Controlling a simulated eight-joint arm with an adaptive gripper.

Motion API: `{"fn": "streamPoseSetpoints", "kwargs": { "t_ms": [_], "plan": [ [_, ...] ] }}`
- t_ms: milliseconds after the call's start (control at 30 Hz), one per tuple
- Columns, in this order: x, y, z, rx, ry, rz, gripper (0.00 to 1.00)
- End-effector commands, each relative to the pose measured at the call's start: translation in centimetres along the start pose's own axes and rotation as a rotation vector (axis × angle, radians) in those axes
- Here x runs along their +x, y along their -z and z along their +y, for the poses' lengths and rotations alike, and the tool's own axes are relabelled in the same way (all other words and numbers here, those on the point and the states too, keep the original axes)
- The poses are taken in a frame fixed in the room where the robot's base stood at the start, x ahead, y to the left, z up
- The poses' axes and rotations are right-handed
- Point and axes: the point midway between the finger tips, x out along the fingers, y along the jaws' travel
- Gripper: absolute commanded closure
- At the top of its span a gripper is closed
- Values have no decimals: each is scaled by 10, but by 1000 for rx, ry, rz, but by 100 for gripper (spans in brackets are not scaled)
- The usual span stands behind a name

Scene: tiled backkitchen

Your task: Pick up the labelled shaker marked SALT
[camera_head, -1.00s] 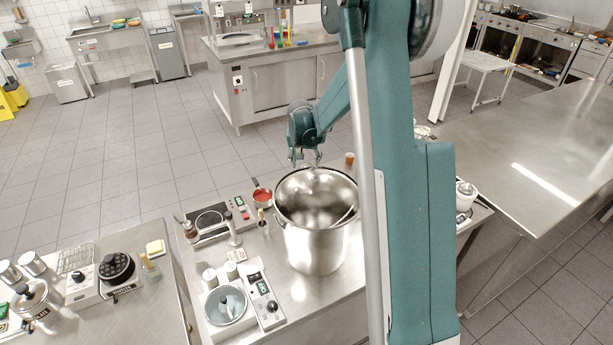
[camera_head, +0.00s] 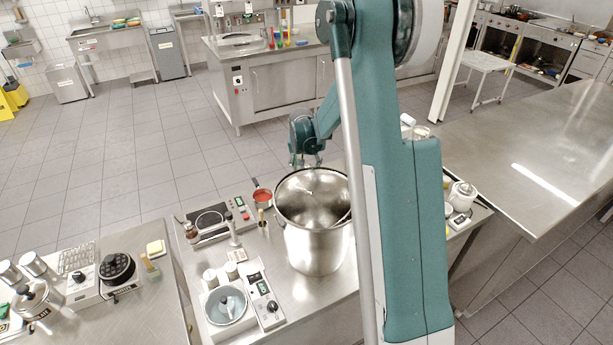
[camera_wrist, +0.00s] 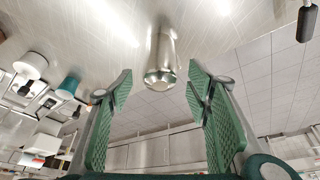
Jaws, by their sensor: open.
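My gripper (camera_wrist: 160,78) is open, its green padded fingers spread to either side of a silver metal shaker (camera_wrist: 161,58) in the wrist view. The shaker stands on the steel counter, its faceted cap pointing toward me. It is between the finger directions but a little beyond the tips, with gaps on both sides. No label is readable on it, so I cannot tell whether it is the SALT one. In the head view my gripper (camera_head: 306,160) is just behind the large pot's rim, and the shaker is not discernible there.
A large steel pot (camera_head: 315,248) stands on the counter in front of my gripper. A red saucepan (camera_head: 261,195) is to its left. In the wrist view a white container (camera_wrist: 32,65) and a teal cup (camera_wrist: 68,86) stand at the left. The counter right around the shaker is clear.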

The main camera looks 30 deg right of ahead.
Motion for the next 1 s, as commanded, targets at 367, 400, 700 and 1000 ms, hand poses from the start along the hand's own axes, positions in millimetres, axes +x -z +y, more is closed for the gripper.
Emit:
{"fn": "streamPoseSetpoints", "kwargs": {
  "t_ms": [367, 400, 700, 1000],
  "plan": [
    [27, 0, 0, 0, 0, 0, 51],
    [27, 0, 0, 0, 0, 0, 51],
    [28, 0, 0, 0, 0, 0, 51],
    [27, 0, 0, 0, 0, 0, 56]
  ]
}}
